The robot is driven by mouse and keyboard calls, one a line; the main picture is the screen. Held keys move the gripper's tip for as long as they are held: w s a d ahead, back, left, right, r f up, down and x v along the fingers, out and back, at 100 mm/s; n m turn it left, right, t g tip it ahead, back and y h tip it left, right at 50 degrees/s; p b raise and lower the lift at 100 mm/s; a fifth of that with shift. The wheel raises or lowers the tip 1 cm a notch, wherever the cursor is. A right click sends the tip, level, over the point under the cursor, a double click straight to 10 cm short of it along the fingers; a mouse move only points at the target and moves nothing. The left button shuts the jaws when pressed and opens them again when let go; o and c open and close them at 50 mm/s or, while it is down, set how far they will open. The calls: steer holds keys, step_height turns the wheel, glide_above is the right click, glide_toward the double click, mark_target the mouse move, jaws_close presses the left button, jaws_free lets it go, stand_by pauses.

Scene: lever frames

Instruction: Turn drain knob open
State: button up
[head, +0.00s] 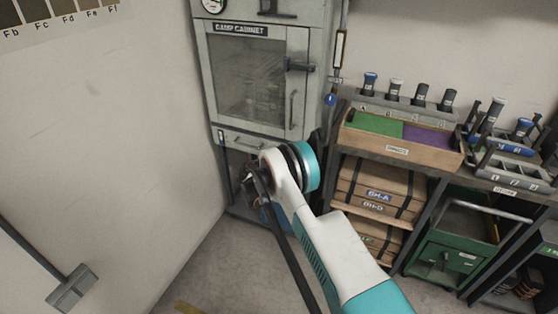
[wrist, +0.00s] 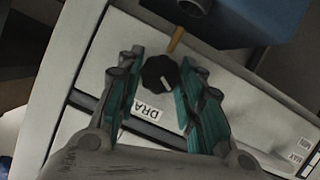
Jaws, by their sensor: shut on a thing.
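The drain knob (wrist: 158,74) is black and ribbed, with a pale pointer mark on its face, on a light panel. It sits between the two teal-padded fingers of my gripper (wrist: 161,80), which is shut on it. My arm hides the knob there.
A short brass-coloured stem (wrist: 176,40) and a dark blue body (wrist: 235,20) are close above the knob. A wall stands close on the left.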

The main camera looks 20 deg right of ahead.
stand_by(0.4)
steer(key=o, duration=1.1)
steer(key=shift+c, duration=0.2)
steer(key=v, duration=1.2)
